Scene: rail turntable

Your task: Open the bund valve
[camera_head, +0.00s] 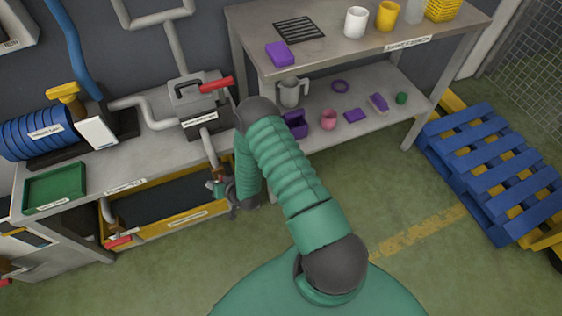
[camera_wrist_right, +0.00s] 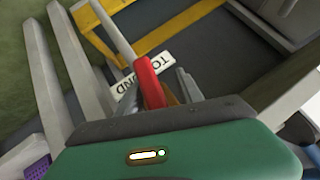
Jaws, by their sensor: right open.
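A red valve lever (camera_wrist_right: 148,82) shows in the right wrist view, beside a tilted white label (camera_wrist_right: 140,75) on which "TO" and part of "BUND" can be read. The lever stands between the fingers of my right gripper, which is open; I cannot tell whether they touch it. In the head view my right gripper (camera_head: 217,187) is at the right end of the yellow-edged bund tray (camera_head: 185,218), below a grey pipe (camera_head: 208,147). The arm and gripper hide most of the lever there. My left gripper is not in view.
Another red lever (camera_head: 120,241) is at the tray's left end, and a red handle (camera_head: 216,84) is on the grey unit (camera_head: 200,105) above. A blue hose reel (camera_head: 40,135) and green tray (camera_head: 55,187) are on the bench. A blue pallet (camera_head: 485,165) stands right.

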